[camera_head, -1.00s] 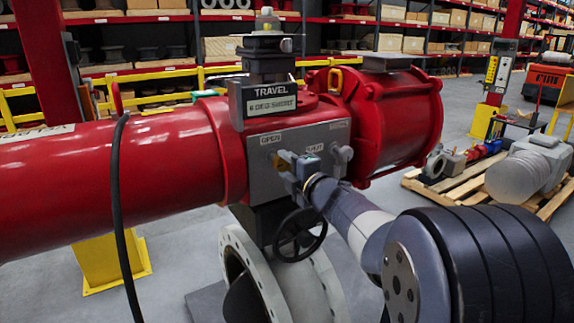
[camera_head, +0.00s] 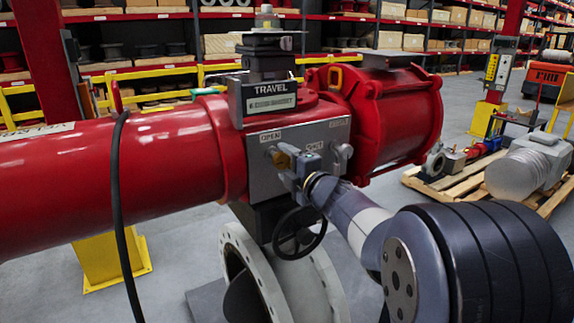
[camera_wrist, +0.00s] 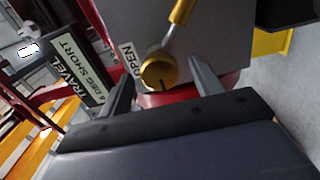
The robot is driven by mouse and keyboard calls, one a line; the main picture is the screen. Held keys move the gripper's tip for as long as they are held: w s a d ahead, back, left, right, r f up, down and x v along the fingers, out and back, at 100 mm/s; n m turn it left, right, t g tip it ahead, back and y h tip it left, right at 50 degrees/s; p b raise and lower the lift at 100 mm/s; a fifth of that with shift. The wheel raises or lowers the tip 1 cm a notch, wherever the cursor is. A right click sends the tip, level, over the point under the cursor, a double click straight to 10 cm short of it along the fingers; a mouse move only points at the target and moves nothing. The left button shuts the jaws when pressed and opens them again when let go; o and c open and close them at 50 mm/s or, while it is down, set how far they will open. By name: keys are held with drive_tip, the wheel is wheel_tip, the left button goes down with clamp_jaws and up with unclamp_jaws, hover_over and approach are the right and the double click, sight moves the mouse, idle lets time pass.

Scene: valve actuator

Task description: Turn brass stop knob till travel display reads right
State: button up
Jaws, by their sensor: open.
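The round brass stop knob (camera_wrist: 160,72) is in the wrist view, with a dark mark on its face and a brass bar running up from it. My gripper (camera_wrist: 161,76) is open, one finger on each side of the knob; contact is unclear. In the head view, the knob (camera_head: 283,158) is partly hidden by my gripper (camera_head: 286,163) at the grey housing's front. In the head view the display (camera_head: 270,104) is too blurred to read surely.
An OPEN label (camera_head: 270,135) sits above the knob, and a second, grey knob (camera_head: 342,152) is to the right. A black handwheel (camera_head: 300,234) hangs below. A black cable (camera_head: 118,210) hangs in front of the red cylinder (camera_head: 100,180) at left.

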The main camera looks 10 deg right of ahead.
drive_tip(key=shift+s, duration=0.15)
drive_tip(key=b+v, duration=0.2)
drive_tip(key=v, duration=0.8)
drive_tip(key=shift+s, duration=0.25)
drive_tip(key=shift+d, duration=0.1)
drive_tip(key=p+x, duration=0.2)
drive_tip(key=x, duration=0.9)
drive_tip(key=shift+s, duration=0.1)
